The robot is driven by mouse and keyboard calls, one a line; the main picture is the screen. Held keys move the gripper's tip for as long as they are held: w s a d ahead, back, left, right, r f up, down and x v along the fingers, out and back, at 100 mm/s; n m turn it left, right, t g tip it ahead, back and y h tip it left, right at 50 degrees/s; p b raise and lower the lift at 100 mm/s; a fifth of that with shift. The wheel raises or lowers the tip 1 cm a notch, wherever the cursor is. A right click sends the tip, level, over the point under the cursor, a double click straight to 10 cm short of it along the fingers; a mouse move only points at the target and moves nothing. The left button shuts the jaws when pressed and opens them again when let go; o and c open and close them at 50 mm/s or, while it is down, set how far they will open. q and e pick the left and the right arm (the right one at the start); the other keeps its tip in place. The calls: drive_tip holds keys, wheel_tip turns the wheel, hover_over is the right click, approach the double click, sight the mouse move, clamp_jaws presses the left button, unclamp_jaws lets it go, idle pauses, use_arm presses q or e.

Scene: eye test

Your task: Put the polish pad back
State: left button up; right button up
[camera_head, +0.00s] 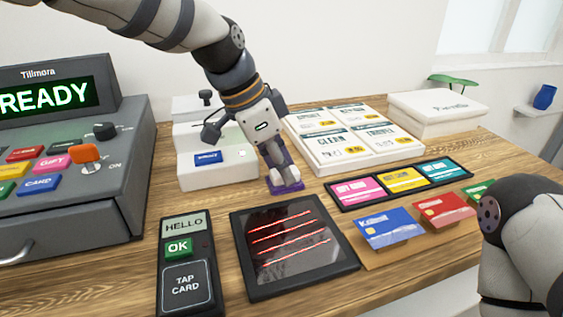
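A small purple pad (286,188), which I take to be the polish pad, is at the tip of my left gripper (280,172), behind the black scanner plate. The gripper points down and its fingers look closed on the pad's upper part, which they largely hide. Whether the pad touches the wooden counter or is just above it, I cannot tell. My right arm shows at the lower right; its gripper is out of the picture.
The scanner plate (262,282) shows red lines. A card terminal (187,250) and grey register (95,205) stand left. A white printer-like device (190,178) is behind. A price board (330,158), colored label strip (345,203) and cards (388,228) lie right.

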use_arm(q)
drive_tip(key=o, duration=0.4)
drive_tip(key=shift+o, duration=0.2)
drive_tip(key=v, duration=1.2)
drive_tip(key=shift+r, duration=0.2)
